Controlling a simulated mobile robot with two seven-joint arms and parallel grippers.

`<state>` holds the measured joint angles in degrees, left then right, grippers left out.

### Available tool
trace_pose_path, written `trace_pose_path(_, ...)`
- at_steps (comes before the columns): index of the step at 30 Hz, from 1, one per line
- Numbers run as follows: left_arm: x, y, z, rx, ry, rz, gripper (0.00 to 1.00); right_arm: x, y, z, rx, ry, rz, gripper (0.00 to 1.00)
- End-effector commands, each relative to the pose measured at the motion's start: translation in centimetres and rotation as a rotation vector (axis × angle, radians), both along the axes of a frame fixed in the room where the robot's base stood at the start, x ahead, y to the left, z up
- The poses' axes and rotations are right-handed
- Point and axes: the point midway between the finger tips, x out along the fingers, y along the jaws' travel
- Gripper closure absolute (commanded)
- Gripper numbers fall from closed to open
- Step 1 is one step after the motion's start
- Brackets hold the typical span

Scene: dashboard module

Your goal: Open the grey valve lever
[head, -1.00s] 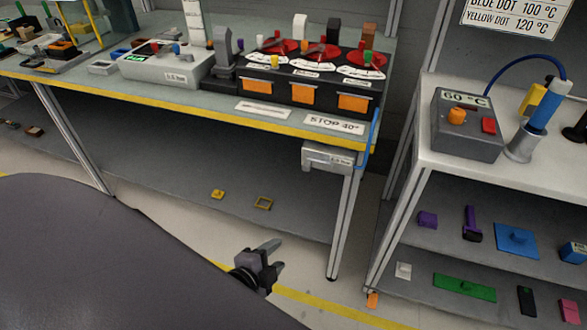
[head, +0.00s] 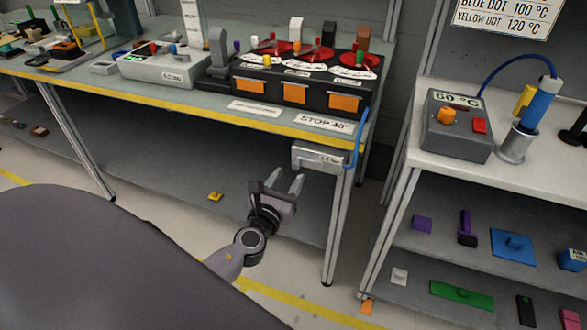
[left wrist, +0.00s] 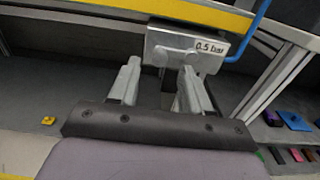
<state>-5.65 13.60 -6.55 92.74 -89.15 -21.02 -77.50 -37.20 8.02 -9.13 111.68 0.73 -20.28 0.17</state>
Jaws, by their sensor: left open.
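The grey valve box (head: 319,158) hangs under the front edge of the workbench and has a blue hose at its right side. My left gripper (head: 285,182) is open and empty, below and left of the box in the head view. In the left wrist view the fingers (left wrist: 160,68) point towards the box, apparently short of it. My right gripper is not in view.
The workbench (head: 180,101) with its yellow front edge carries a dark gauge panel (head: 297,85) above the box. A lower shelf (head: 160,165) lies behind my arm. A white side bench (head: 435,150) stands to the right, with a gap between.

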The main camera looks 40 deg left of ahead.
Motion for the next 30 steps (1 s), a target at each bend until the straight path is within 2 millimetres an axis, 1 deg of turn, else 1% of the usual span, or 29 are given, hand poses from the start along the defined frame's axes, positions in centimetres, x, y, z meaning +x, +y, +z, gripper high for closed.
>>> trace_pose_path(1, 0.8, 0.2, 0.1, -0.001, -0.002, 0.001, 0.52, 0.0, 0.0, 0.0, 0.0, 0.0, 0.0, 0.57)
trace_pose_path(3, 1.7, 0.4, 0.1, -0.003, -0.002, 0.001, 0.52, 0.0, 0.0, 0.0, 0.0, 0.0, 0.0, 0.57)
trace_pose_path(9, 3.7, 0.9, 0.0, -0.003, -0.001, 0.0, 0.52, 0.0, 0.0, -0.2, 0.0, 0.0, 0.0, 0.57)
trace_pose_path(14, 4.3, 1.0, 0.0, -0.004, -0.001, 0.0, 0.52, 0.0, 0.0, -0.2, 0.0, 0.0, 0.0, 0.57)
trace_pose_path(22, 4.4, 1.0, 0.0, -0.004, 0.0, 0.0, 0.52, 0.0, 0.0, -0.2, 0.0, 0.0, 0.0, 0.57)
trace_pose_path(23, 4.4, 1.0, 0.0, -0.005, 0.0, 0.0, 0.62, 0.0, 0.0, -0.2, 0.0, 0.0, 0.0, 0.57)
trace_pose_path(24, 4.4, 1.0, 0.0, -0.005, 0.0, 0.0, 0.75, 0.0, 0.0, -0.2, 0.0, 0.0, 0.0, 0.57)
trace_pose_path(26, 4.4, 1.0, 0.0, -0.005, 0.0, 0.0, 0.94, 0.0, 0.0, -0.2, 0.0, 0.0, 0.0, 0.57)
trace_pose_path(27, 4.4, 1.0, 0.0, -0.005, 0.0, 0.0, 1.0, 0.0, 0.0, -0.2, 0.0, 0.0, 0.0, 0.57)
trace_pose_path(30, 4.3, 1.0, 0.0, -0.005, 0.0, 0.0, 1.0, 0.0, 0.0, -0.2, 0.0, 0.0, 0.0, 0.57)
